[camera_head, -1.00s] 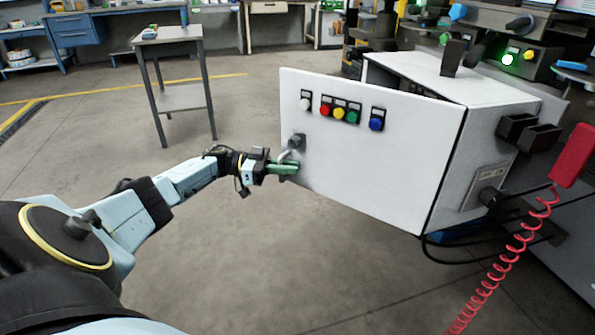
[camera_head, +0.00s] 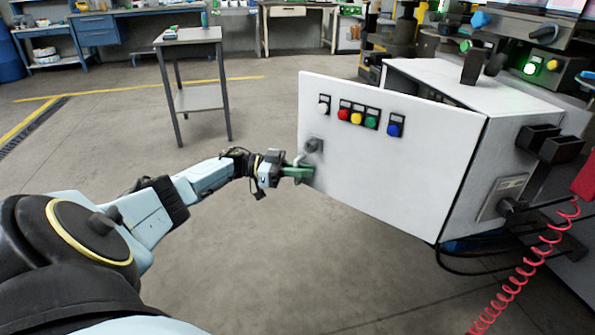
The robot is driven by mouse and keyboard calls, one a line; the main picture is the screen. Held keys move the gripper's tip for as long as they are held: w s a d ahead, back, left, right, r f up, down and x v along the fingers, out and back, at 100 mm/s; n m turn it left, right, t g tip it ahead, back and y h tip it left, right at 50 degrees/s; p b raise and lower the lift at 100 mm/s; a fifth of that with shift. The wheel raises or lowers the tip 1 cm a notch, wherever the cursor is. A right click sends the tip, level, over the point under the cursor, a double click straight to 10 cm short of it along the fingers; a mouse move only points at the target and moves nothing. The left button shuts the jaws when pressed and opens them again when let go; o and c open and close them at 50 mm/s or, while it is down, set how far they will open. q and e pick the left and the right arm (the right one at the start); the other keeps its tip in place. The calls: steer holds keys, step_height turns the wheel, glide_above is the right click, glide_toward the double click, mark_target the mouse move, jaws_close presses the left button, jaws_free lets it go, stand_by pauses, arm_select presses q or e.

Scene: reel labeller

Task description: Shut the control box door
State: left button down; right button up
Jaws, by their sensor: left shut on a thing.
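The control box (camera_head: 508,150) stands at the right, a white cabinet with its door (camera_head: 400,170) swung open toward the left. The door's face carries white, red, yellow, green and blue buttons in a row near its top. A grey handle (camera_head: 312,146) sits at the door's left edge. My left gripper (camera_head: 300,173) is at this handle, its green fingers shut on the handle's lower part. The exact contact is small and partly hidden by the fingers. My right gripper is out of view.
A grey side table (camera_head: 190,37) stands at the back left. A red coiled cable (camera_head: 520,275) hangs at the lower right, and black cables run below the box. The floor left of and in front of the door is clear.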

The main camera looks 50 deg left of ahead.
mark_target(313, 161)
arm_select(q)
steer(key=w+n+t+y, duration=0.1)
steer(key=w, duration=0.1)
steer(key=w+a+n+t+y, duration=0.1)
steer(key=w+t, duration=0.1)
steer(key=shift+w+r+n+y, duration=0.15)
steer(key=shift+w+n+y, duration=0.25)
steer(key=c, duration=1.8)
jaws_free()
steer(key=shift+o, duration=0.2)
steer(key=s+m+g+h, duration=0.1)
steer(key=s+d+m+g+h, duration=0.1)
steer(key=s, duration=0.1)
steer(key=s+g, duration=0.1)
steer(key=shift+s+d+r+m+h, duration=0.1)
steer(key=shift+s+d+m+h, duration=0.15)
steer(key=shift+m+h, duration=0.15)
steer(key=shift+a, duration=0.1)
